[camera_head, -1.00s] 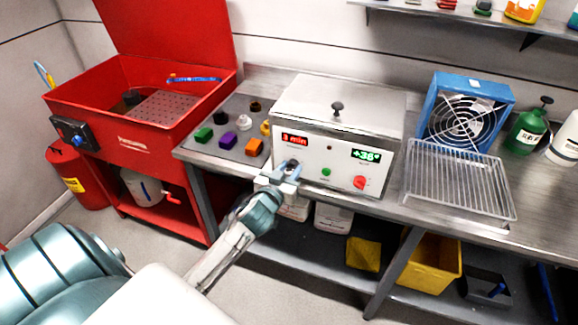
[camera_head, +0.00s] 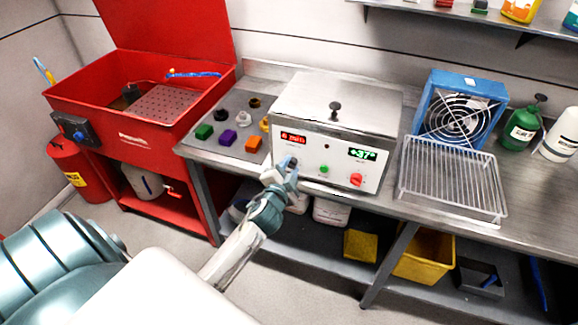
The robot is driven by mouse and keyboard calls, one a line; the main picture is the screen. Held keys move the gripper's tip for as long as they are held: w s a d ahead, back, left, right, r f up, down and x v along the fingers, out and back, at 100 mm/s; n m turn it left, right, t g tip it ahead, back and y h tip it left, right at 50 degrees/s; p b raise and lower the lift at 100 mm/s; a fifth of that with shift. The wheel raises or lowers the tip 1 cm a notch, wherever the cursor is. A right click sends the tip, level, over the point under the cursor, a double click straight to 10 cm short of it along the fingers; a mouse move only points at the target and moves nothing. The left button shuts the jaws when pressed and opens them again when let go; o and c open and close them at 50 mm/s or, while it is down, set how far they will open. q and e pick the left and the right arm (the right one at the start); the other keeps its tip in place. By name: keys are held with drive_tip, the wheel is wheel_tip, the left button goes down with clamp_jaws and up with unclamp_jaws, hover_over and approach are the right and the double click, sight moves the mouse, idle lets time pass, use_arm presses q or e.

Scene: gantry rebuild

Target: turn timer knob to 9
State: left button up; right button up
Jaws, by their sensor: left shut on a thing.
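The white box-shaped machine (camera_head: 333,125) with a grey lid stands on the steel bench. Its left red display (camera_head: 293,138) appears to read 6 min. Its right green display (camera_head: 362,154) appears to read +37 degrees. My left gripper (camera_head: 289,163) is at the front panel just below the red display, shut on the timer knob (camera_head: 292,161), which is mostly hidden by the fingers. A green button (camera_head: 324,169) and a red knob (camera_head: 356,180) sit to the right on the same panel. My right gripper is not in view.
Several coloured blocks, including an orange one (camera_head: 253,143), lie on a grey mat left of the machine. A wire rack (camera_head: 452,182) and blue fan (camera_head: 462,108) stand to the right. A red parts washer (camera_head: 150,140) is at the left. Yellow bin (camera_head: 424,258) is below.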

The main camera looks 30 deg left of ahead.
use_arm(q)
drive_tip(key=m, duration=0.3)
drive_tip(key=shift+d, duration=0.1)
drive_tip(key=m+y, duration=0.1)
drive_tip(key=m, duration=0.1)
drive_tip(key=shift+m, duration=0.4)
drive_tip(key=m, duration=0.4)
drive_tip(key=shift+f, duration=0.15)
drive_tip(key=shift+m+t+y, duration=0.3)
drive_tip(key=shift+m+t, duration=0.1)
drive_tip(key=shift+m, duration=1.2)
drive_tip(key=o, duration=0.9)
drive_tip(key=shift+f, duration=0.1)
drive_tip(key=shift+o, duration=0.2)
